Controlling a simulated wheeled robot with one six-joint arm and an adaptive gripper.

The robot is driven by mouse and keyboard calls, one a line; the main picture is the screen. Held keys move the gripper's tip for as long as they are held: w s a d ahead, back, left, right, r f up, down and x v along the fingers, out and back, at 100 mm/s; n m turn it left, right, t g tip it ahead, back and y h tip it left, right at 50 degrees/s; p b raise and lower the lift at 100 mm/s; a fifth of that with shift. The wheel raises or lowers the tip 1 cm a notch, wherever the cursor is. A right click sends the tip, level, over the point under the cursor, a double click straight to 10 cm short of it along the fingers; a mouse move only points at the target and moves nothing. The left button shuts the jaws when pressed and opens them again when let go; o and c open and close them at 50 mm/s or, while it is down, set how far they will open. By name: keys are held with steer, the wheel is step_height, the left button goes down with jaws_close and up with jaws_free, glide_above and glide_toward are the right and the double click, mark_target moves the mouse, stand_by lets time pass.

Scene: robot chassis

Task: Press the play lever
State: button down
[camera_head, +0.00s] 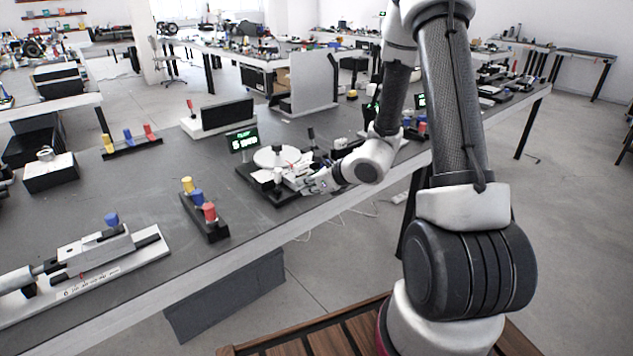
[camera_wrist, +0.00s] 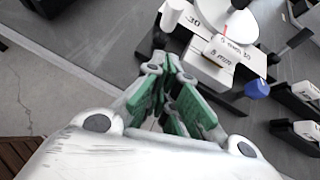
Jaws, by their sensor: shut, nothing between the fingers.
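A device with a white disc (camera_head: 277,157) on a black base (camera_head: 249,178) stands near the table's front edge. A small green-lit display (camera_head: 242,139) stands behind it. My gripper (camera_head: 304,186) is at the device's front right side, its fingers close to the white parts. In the wrist view my gripper (camera_wrist: 166,62) is shut and empty, its tips just below a white block (camera_wrist: 172,14). Beside them are white labelled plates (camera_wrist: 222,58), a blue knob (camera_wrist: 257,88) and a dark-handled lever (camera_wrist: 292,44). I cannot tell which part is the play lever, or whether the fingertips touch anything.
A block with yellow, blue and red knobs (camera_head: 206,221) stands left of the device. A white-based fixture (camera_head: 100,252) lies at the table's front left. A black panel (camera_head: 227,115) stands behind. The grey tabletop (camera_head: 150,195) between them is clear.

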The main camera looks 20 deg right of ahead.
mark_target(278, 175)
steer(key=w, duration=0.1)
steer(key=w+a, duration=0.2)
steer(key=shift+w+a+f, duration=0.2)
steer(key=shift+w+f, duration=0.05)
steer(key=shift+f, duration=0.1)
steer(key=shift+w+a+r, duration=0.1)
steer(key=shift+w+a, duration=0.2)
steer(key=shift+w, duration=0.3)
